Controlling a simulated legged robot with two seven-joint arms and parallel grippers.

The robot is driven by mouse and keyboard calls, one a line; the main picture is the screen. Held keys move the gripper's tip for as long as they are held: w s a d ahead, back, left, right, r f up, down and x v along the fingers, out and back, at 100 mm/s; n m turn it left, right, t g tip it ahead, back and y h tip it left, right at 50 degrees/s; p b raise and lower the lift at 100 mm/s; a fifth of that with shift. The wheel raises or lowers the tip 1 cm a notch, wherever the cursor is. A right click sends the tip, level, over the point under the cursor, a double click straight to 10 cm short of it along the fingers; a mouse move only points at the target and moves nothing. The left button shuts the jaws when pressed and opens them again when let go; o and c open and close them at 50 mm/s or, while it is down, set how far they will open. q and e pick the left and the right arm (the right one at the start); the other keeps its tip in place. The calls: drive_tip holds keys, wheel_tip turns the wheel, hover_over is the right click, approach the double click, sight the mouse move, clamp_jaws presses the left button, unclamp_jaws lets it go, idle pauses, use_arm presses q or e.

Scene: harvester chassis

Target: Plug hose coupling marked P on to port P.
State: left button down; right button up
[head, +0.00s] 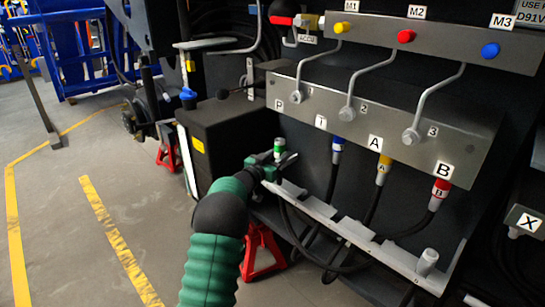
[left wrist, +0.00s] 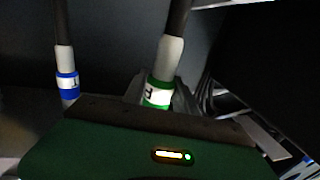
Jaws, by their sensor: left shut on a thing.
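The coupling marked P (head: 280,148), with a green band, stands roughly upright below the left end of the manifold. My left gripper (head: 268,168) is shut on it. In the left wrist view the P coupling (left wrist: 158,92) shows its green band, letter and white sleeve beyond my gripper's dark edge (left wrist: 150,115); its far end is hidden. Port P is marked by the P label (head: 279,104) on the manifold's left end; its opening underneath is hidden. A gap shows between coupling and manifold. My right gripper is not in view.
The blue T (head: 338,145), yellow A (head: 383,168) and red B (head: 439,190) couplings hang under the manifold (head: 385,122). A grey rail (head: 365,237) runs below. A black box (head: 222,140) stands left of the manifold. Levers (head: 435,95) project above the ports.

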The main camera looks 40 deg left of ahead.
use_arm(q)
drive_tip(key=w+p, duration=0.4)
drive_tip(key=w, duration=0.6)
drive_tip(key=shift+w+d, duration=0.2)
drive_tip(key=shift+w, duration=0.1)
drive_tip(key=shift+r, duration=0.1)
wheel_tip(320, 180, up, 2)
drive_tip(key=shift+s+r+p, duration=0.1)
drive_tip(key=shift+r+p, duration=0.1)
drive_tip(key=shift+p, duration=0.9)
drive_tip(key=shift+f, duration=0.1)
